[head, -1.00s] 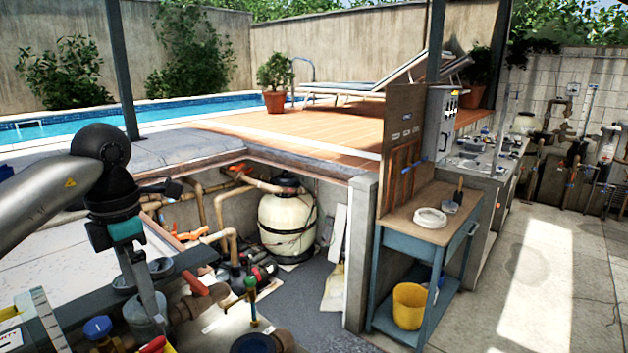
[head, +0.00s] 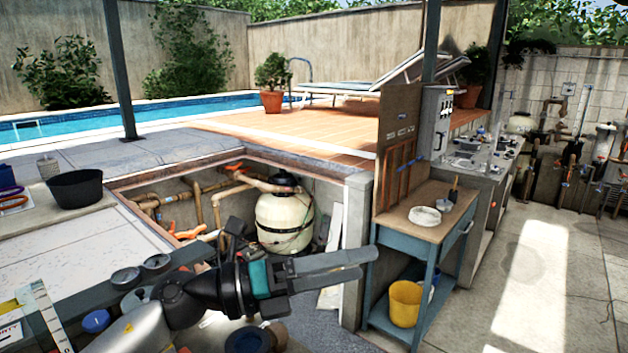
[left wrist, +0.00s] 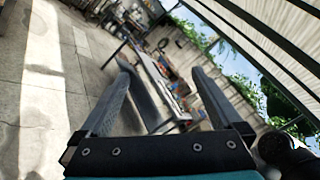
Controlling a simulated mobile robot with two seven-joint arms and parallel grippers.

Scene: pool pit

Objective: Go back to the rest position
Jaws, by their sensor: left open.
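My left gripper (head: 366,265) is in the lower middle of the head view, with its two grey fingers pointing right. It is open, and nothing shows between the fingers. The fingers appear in front of the pump pit and the left side of the blue bench. In the left wrist view the spread fingers (left wrist: 162,78) frame a tilted view of the yard, with only distant things between them. My right gripper is not in view.
The pit holds a cream filter tank (head: 284,222) and pipes. A black bowl (head: 75,188) sits at left. Paved floor (head: 560,270) is clear at right.

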